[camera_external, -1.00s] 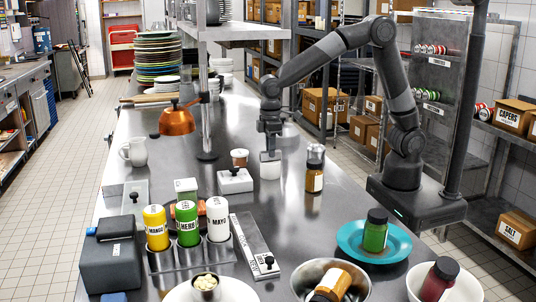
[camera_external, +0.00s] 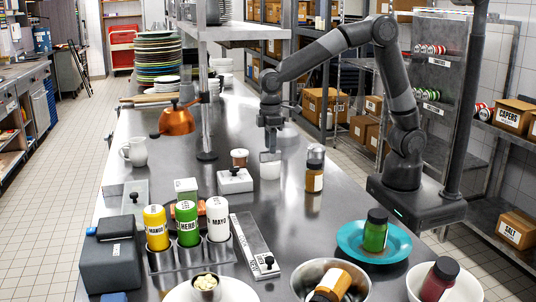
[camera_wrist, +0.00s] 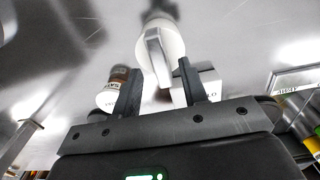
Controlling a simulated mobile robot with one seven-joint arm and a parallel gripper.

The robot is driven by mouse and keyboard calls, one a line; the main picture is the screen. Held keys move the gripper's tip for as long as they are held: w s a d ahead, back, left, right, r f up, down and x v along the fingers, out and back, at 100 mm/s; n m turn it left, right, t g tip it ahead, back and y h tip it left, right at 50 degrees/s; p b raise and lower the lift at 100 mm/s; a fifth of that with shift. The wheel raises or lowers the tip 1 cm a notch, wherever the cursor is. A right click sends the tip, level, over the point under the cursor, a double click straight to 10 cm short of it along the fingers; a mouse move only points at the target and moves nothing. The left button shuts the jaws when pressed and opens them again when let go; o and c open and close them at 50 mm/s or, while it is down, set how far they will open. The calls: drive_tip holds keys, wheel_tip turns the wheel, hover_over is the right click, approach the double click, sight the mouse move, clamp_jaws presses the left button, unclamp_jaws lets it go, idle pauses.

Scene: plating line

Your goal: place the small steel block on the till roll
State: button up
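The small steel block (camera_external: 270,156) lies on top of the white till roll (camera_external: 270,171), which stands on the steel counter. In the wrist view the block (camera_wrist: 157,55) is a narrow grey bar across the roll's round white top (camera_wrist: 175,42). My gripper (camera_external: 270,146) is just above the block. In the wrist view its two fingers (camera_wrist: 160,78) are spread, with a gap on each side of the block, and hold nothing. The far side of the roll is hidden.
A brown-labelled shaker (camera_external: 314,170) stands close on the right. Sauce bottles (camera_external: 187,222) stand in a rack in front. The counter behind the roll is mostly clear.

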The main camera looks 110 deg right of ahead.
wheel_tip(320, 180, up, 10)
drive_tip(key=s+a+r+t, duration=0.2)
drive_tip(key=s, duration=0.5)
drive_tip(key=s+a+r+t, duration=0.1)
drive_tip(key=s+a+r, duration=0.1)
drive_tip(key=s, duration=0.6)
drive_tip(key=s+a+f+t, duration=0.1)
drive_tip(key=s+f, duration=0.3)
drive_tip(key=s, duration=0.8)
drive_tip(key=shift+s+a+f+t, duration=0.15)
drive_tip(key=shift+s+a+t, duration=0.1)
drive_tip(key=shift+t, duration=0.55)
